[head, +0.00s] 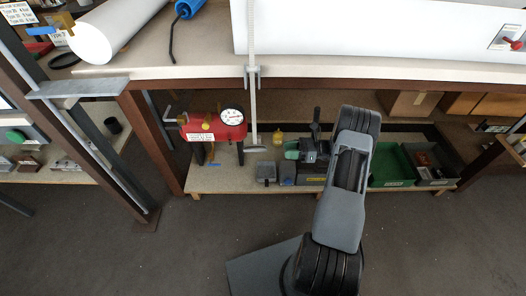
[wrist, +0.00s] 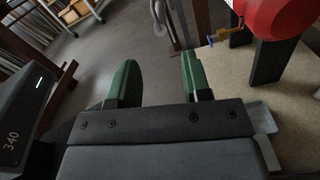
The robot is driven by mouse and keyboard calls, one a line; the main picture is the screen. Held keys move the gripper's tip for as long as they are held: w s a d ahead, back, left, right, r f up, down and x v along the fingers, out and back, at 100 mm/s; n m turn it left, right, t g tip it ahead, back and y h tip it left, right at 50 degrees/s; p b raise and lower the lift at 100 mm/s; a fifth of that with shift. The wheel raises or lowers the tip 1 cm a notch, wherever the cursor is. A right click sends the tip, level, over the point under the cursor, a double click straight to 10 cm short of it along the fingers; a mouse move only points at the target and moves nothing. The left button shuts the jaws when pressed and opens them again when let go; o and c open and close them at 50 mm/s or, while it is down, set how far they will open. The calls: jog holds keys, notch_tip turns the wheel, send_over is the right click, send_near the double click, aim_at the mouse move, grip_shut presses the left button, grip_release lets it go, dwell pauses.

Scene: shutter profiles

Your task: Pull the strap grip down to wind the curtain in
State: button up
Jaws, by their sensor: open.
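A pale strap (head: 252,105) hangs down from the long white box above the bench and passes a grey metal bracket (head: 252,76) at the bench's front edge. Its lower end has a small light grip (head: 255,148), hanging in front of the lower shelf. My gripper (head: 291,151), with green fingers, is to the right of the grip in the head view, apart from it. In the wrist view my gripper (wrist: 158,80) is open, with only floor showing between the fingers. I cannot surely make out the strap grip in the wrist view.
A red tank with a gauge (head: 216,126) stands left of the strap; it also shows in the wrist view (wrist: 280,15). Green and grey bins (head: 391,164) sit on the shelf at right. A brown post (head: 152,140) stands at left.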

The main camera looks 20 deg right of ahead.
aim_at(263, 149)
jog(key=b+x, duration=0.1)
jog(key=x, duration=0.9)
jog(key=shift+w+a+f, duration=0.1)
jog(key=shift+a, duration=0.2)
grip_shut()
